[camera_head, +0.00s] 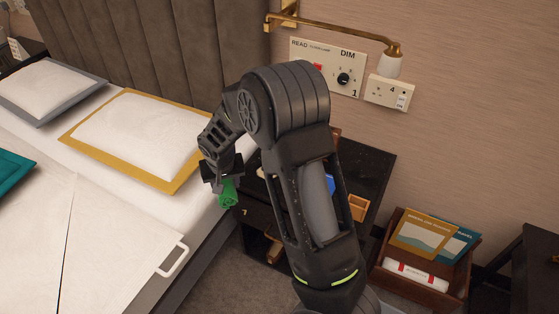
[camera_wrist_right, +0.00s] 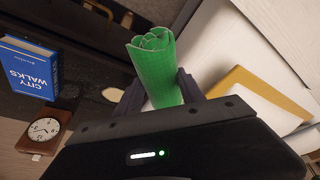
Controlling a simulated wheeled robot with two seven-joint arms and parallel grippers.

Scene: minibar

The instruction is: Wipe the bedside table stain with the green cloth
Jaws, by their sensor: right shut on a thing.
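The rolled green cloth (camera_head: 228,195) hangs from my right gripper (camera_head: 222,178), which is shut on it. In the right wrist view the cloth (camera_wrist_right: 155,65) stands out between the two fingers (camera_wrist_right: 160,92). The gripper is over the gap between the bed and the dark bedside table (camera_head: 372,172). A pale beige patch (camera_wrist_right: 113,94), which looks like the stain, shows on the dark tabletop in the right wrist view, beside the cloth and apart from it. My right arm hides much of the tabletop in the head view. My left gripper is out of view.
A blue book (camera_wrist_right: 28,70) and a wooden clock (camera_wrist_right: 44,130) are on the table. The bed with a yellow-edged pillow (camera_head: 140,135) is at left. A wall lamp (camera_head: 388,62) is above. A wooden crate (camera_head: 425,280) with booklets stands right of the table.

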